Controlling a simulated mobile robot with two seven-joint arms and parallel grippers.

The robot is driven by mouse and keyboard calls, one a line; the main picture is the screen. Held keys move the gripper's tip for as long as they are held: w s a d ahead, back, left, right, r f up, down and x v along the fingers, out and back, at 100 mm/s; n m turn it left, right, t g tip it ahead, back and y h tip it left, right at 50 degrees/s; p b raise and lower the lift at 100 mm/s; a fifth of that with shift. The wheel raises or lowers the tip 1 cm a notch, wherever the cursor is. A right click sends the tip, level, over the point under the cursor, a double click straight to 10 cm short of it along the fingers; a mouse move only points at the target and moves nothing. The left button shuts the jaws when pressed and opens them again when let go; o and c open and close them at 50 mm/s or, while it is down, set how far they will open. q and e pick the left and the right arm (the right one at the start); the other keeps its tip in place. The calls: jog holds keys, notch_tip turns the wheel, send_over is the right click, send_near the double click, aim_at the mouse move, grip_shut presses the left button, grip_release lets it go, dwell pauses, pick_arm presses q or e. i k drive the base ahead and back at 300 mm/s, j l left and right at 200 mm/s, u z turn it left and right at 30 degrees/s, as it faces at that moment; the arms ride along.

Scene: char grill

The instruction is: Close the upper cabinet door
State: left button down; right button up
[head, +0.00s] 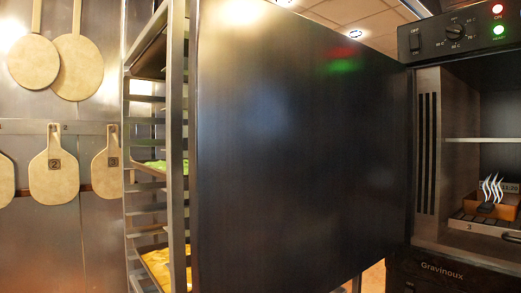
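The upper cabinet door (295,150) is a large dark metal panel that fills the middle of the head view. It stands wide open, swung out to the left from the cabinet (428,160). Its hinge side meets the cabinet's left front edge. The open cabinet interior (490,110) shows at the right, with a shelf and, below it, a brown box on a slatted rack. Neither of my grippers is in view.
A tall metal tray rack (177,210) stands just left of the door's free edge. Wooden peels (53,172) hang on the wall at the far left. A control panel (455,34) with a knob and lit red and green lamps tops the cabinet. A lower unit marked Gravinoux (441,271) sits below.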

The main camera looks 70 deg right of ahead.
aim_at(297, 126)
jog(key=i+j+z, duration=0.15)
jog(key=i, duration=0.2)
jog(key=i+j+z, duration=0.15)
jog(key=i, duration=0.25)
jog(key=i+j+z, duration=0.1)
jog(key=i, duration=0.25)
jog(key=i+z, duration=0.15)
jog(key=z, duration=0.3)
jog(key=i+j+z, duration=0.15)
jog(key=z, duration=0.3)
jog(key=i+j+z, duration=0.1)
jog(key=z, duration=0.35)
jog(key=i+j+z, duration=0.1)
jog(key=z, duration=0.35)
jog(key=i+j+z, duration=0.1)
jog(key=z, duration=0.35)
jog(key=j+z, duration=0.15)
jog(key=z, duration=0.3)
jog(key=i+j+z, duration=0.15)
jog(key=z, duration=0.25)
jog(key=i+j+z, duration=0.1)
jog(key=z, duration=0.3)
jog(key=j+z, duration=0.25)
jog(key=z, duration=0.15)
jog(key=j+z, duration=0.2)
jog(key=i+j+z, duration=0.2)
jog(key=k+j, duration=0.05)
